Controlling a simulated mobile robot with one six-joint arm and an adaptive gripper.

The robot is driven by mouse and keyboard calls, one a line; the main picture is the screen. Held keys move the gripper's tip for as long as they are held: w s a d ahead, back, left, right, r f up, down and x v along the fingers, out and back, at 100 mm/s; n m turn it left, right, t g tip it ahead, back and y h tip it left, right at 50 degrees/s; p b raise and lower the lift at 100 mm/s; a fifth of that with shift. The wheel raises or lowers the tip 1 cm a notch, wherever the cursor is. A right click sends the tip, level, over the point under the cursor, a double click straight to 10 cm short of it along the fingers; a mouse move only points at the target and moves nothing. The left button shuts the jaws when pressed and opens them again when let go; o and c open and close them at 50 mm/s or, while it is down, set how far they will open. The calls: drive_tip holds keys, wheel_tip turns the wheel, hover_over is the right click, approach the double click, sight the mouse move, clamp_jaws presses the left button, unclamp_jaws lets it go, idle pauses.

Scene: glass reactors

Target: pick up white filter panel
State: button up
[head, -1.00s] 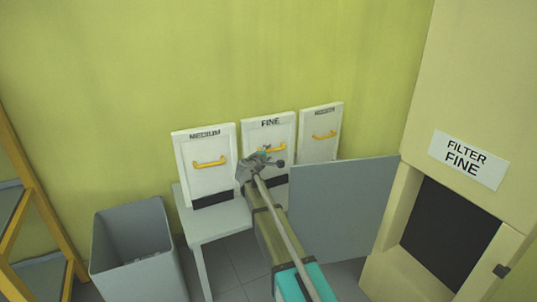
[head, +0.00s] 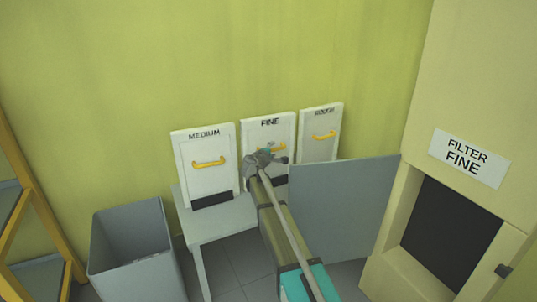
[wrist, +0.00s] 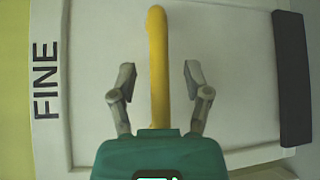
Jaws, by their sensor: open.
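Three white filter panels stand upright against the wall on a small table. The middle one, labelled FINE (head: 283,130), has a yellow handle, partly hidden behind my gripper (head: 264,156) in the head view. In the wrist view the FINE panel (wrist: 230,60) fills most of the picture, and its yellow handle (wrist: 158,60) runs between the two fingers of my gripper (wrist: 158,82). The fingers are open, one on each side of the handle, with gaps on both sides. The MEDIUM panel (head: 207,180) is on the left and the ROUGH panel (head: 320,145) on the right.
A grey bin (head: 130,245) stands left of the white table (head: 215,222). A grey door (head: 340,210) hangs open in front of the table's right side. The beige cabinet labelled FILTER FINE (head: 465,160) has a dark opening (head: 450,237). A yellow frame (head: 35,215) stands far left.

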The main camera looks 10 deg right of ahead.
clamp_jaws()
idle(0.3)
drive_tip(key=shift+d+r, duration=0.1)
drive_tip(key=shift+r, duration=0.05)
wheel_tip(320, 180, up, 18)
drive_tip(key=p, duration=1.8)
drive_tip(key=shift+s, duration=0.1)
idle(0.3)
drive_tip(key=s+d+r+p, duration=0.1)
drive_tip(key=s+d, duration=0.1)
drive_tip(key=s, duration=0.5)
drive_tip(key=s+d+r+p, duration=0.1)
drive_tip(key=s+d+p, duration=0.1)
drive_tip(key=s, duration=0.6)
drive_tip(key=shift+d+r, duration=0.15)
drive_tip(key=shift+r, duration=0.2)
idle(1.2)
drive_tip(key=shift+r, duration=0.1)
